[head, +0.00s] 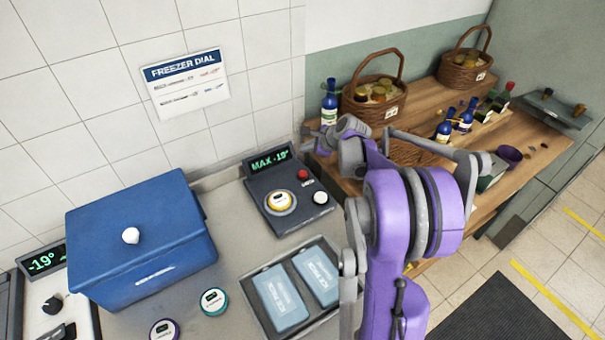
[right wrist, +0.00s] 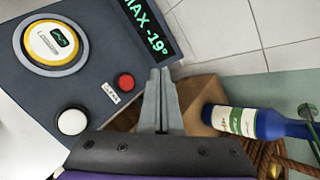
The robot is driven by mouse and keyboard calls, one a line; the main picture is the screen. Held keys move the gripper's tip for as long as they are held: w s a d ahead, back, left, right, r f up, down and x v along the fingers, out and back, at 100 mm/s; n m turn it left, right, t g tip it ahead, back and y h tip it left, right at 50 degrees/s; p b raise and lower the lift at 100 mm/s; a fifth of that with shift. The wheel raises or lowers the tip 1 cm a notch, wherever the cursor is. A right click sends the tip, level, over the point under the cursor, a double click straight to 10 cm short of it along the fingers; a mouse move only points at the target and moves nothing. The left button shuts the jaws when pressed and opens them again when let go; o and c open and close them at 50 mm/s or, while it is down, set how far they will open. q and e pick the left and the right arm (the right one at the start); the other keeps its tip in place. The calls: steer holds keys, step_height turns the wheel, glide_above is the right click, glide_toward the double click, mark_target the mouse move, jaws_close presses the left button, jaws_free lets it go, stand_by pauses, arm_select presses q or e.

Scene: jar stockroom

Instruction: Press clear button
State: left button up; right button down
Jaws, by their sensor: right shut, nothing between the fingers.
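The dark scale panel (head: 262,207) has a display reading "MAX -19°" (head: 269,158). In the right wrist view the red button (right wrist: 126,81) is left of my fingertips and the white button (right wrist: 72,122) is lower left. My right gripper (head: 316,143) is shut and empty, apart from the red button. My left gripper is not in view.
A blue cooler box (head: 142,235) stands left. A tray (head: 258,318) holds ice packs in front of the panel. Blue bottles (head: 329,104) and wicker baskets (head: 375,105) stand on the wooden table, with one bottle (right wrist: 240,121) close to the right gripper.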

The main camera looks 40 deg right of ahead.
mark_target(306, 175)
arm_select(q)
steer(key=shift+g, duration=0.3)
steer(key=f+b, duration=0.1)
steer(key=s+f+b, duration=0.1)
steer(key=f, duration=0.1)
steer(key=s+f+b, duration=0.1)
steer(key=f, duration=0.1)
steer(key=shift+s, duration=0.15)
arm_select(e)
steer(key=f, duration=0.7)
steer(key=shift+s+f, duration=0.15)
steer(key=shift+s, duration=0.05)
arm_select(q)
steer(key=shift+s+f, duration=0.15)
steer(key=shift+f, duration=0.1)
arm_select(e)
steer(key=shift+f, duration=0.25)
steer(key=shift+w, duration=0.15)
arm_select(q)
steer(key=shift+b, duration=0.3)
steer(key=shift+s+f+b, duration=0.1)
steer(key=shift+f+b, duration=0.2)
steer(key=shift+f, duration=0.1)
arm_select(e)
steer(key=shift+f, duration=0.4)
